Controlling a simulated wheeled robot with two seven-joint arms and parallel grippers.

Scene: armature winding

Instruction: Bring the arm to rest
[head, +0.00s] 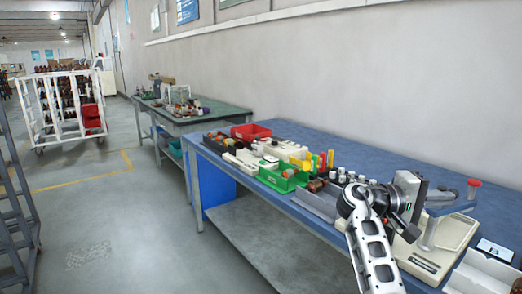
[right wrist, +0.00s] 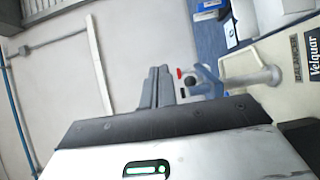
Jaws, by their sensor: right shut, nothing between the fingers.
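My right arm (head: 372,250) comes up from the bottom of the head view and bends at the wrist over the right part of the blue table. My right gripper (head: 425,196) is above the table, close to a beige-based device with a blue-grey arm (head: 452,206). In the right wrist view the two grey fingers (right wrist: 157,78) are together, with nothing seen between them. The device's blue part (right wrist: 207,82) shows just right of the fingers there; I cannot tell whether they touch. My left gripper is not in view.
The blue table (head: 352,150) holds a green bin (head: 283,180), a red bin (head: 251,131) and several small parts left of my arm. A white box (head: 485,275) is at the lower right. A second table (head: 228,116) and a white cart (head: 62,108) stand farther back. The floor between is clear.

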